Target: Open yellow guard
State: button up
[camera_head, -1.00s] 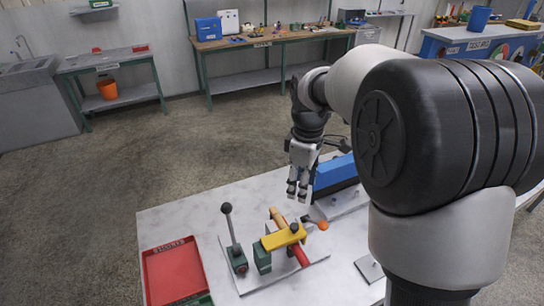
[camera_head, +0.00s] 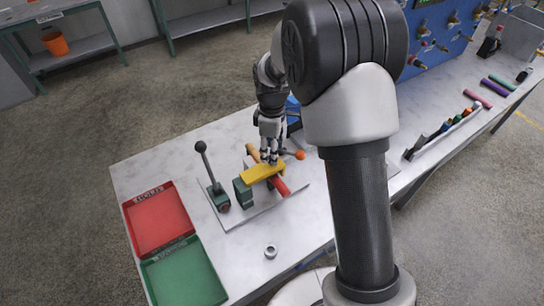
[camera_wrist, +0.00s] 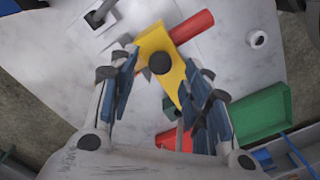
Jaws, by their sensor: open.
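The yellow guard (camera_head: 258,174) is a flat bar lying across a red and tan rod (camera_head: 281,187) on a pale plate. Its left end meets a green block (camera_head: 242,193). In the wrist view the guard (camera_wrist: 153,40) carries a round black knob (camera_wrist: 160,63), which sits between my fingers. My gripper (camera_head: 269,158) points down just above the guard and hides part of it. In the wrist view my gripper (camera_wrist: 166,74) is open, with a finger on each side of the guard. I cannot tell whether the fingers touch it.
A black lever (camera_head: 206,165) stands upright left of the guard. An orange knob (camera_head: 299,155) is just right of my gripper. A red tray (camera_head: 130,222) and a green tray (camera_head: 158,280) lie at the left. A metal ring (camera_head: 270,251) lies on the bench in front.

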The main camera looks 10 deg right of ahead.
aim_at(263, 172)
jog(key=shift+f, duration=1.5)
grip_shut()
